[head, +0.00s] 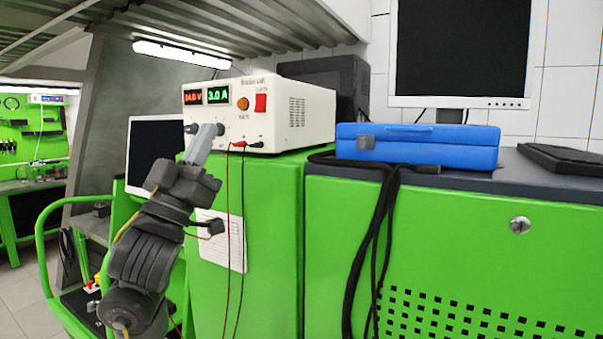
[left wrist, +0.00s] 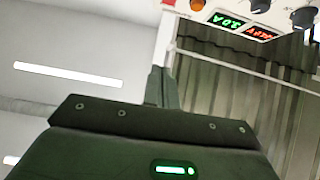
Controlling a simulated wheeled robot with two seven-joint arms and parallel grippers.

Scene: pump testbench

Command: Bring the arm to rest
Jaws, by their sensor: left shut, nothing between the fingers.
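My left arm comes up from the lower left in the head view. Its gripper (head: 213,130) points up in front of the lower left of the power supply's panel. The fingers are together with nothing between them. In the left wrist view the closed fingers (left wrist: 161,86) stand apart from the power supply's panel (left wrist: 235,20), which shows turned over at the upper right. The white power supply (head: 290,105) has lit red and green displays, a red switch (head: 261,102) and an orange button (head: 243,103). Whether the fingers touch a knob is unclear in the head view.
The power supply stands on a green cabinet (head: 272,210), with red and black leads hanging down its front. A blue case (head: 430,146) lies on the dark worktop to the right. A monitor (head: 462,50) stands behind it. A thick black cable (head: 378,230) hangs down.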

